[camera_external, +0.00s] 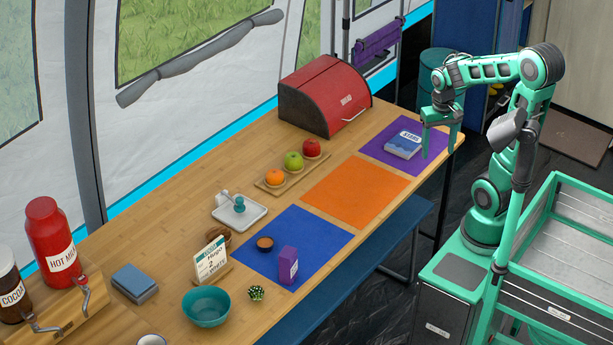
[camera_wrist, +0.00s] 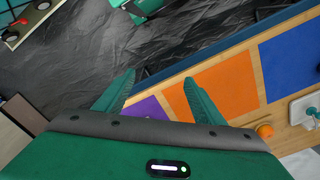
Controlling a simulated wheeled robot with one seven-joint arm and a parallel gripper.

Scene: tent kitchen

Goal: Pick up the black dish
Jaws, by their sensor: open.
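I see no dish that is clearly black. A larger teal bowl (camera_external: 206,307) stands near the table's front left. My gripper (camera_external: 440,143) is open and empty, pointing down over the purple mat's right side at the table's far right end, well away from both. In the wrist view, the two green fingers of my gripper (camera_wrist: 160,82) are spread apart with nothing between them.
A blue and white box (camera_external: 403,145) lies on the purple mat (camera_external: 382,158) near my gripper. The orange mat (camera_external: 356,190) is bare. A purple box (camera_external: 288,265), a cactus (camera_external: 257,293), a card stand (camera_external: 211,260) and a fruit tray (camera_external: 268,186) stand further along.

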